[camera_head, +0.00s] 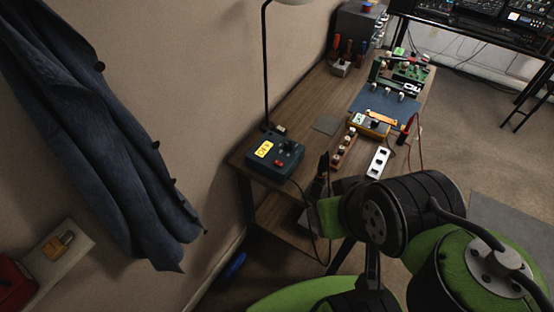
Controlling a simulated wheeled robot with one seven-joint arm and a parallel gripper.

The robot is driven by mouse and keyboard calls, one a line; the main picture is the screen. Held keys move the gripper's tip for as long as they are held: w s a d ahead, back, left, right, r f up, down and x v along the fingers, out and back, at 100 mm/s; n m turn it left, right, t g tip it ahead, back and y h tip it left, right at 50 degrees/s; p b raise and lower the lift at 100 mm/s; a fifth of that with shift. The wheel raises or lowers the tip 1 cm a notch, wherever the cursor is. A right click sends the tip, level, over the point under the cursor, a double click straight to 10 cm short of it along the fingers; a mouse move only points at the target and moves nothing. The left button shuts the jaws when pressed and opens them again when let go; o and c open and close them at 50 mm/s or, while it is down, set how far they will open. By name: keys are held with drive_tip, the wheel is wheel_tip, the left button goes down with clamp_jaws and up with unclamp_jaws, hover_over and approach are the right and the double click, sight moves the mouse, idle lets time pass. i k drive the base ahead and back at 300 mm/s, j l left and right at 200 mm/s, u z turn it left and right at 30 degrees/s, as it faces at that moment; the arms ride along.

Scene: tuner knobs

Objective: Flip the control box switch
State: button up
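A dark blue-grey control box (290,166) sits on the near left end of the wooden workbench, close to the wall. Its top has a yellow label (264,149), a black knob and a small red switch (280,163). Which way the switch is set is too small to tell. My green and black arm comes in from the lower right. My gripper (322,170) appears as a dark shape just right of the box, apart from it in the picture. Its fingers are too dark and overlapped to tell their opening.
A lamp (267,70) stands behind the box by the wall. A yellow multimeter (370,124), a white strip (377,162), a brown strip of knobs (343,147) and a green circuit board (400,75) lie farther along the bench (299,102). A blue coat (105,130) hangs at left.

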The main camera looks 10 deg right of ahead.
sight(278, 163)
drive_tip(key=i+j+u, duration=0.2)
drive_tip(key=u, duration=0.2)
drive_tip(key=i+j+u, duration=0.1)
drive_tip(key=u, duration=0.35)
drive_tip(key=i, duration=0.1)
